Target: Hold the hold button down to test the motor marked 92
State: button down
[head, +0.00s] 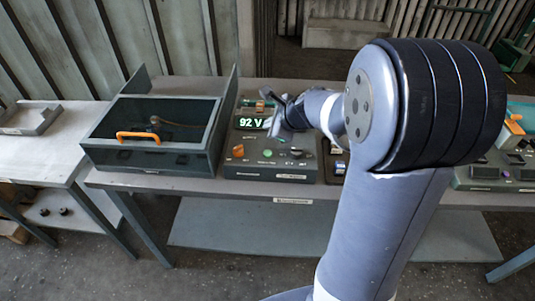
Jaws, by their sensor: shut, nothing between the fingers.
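The control box (262,168) stands on the bench with a lit display (250,123) reading "92 V". Its top panel carries an orange knob (238,150), a green button (268,153) and small dark controls (296,154); labels are too small to read, so I cannot tell which is the hold button. My gripper (275,128) is shut and empty over the box, just right of the display. I cannot tell whether it touches anything. A dark case (150,163) with an orange handle (138,136) stands left of the box; a small part inside is unclear, with no marking legible.
My arm hides the bench's middle right. Another panel (490,177) and an orange item (513,125) stand at the right. A side table (35,155) with a grey tray (30,118) is at the left. The bench front edge (210,188) is clear.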

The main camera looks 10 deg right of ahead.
aim_at(270, 154)
jog(key=shift+f+b, duration=3.45)
jog(key=shift+f, duration=0.55)
jog(key=shift+f+b, duration=0.35)
jog(key=shift+f, duration=0.05)
jog(key=shift+f+b, duration=0.4)
jog(key=shift+b, duration=0.05)
dwell(1.2)
jog(key=shift+r+p, duration=0.85)
notch_tip(270, 154, up, 5)
jog(key=p, duration=0.4)
jog(key=shift+r+p, duration=0.1)
jog(key=shift+p, duration=0.3)
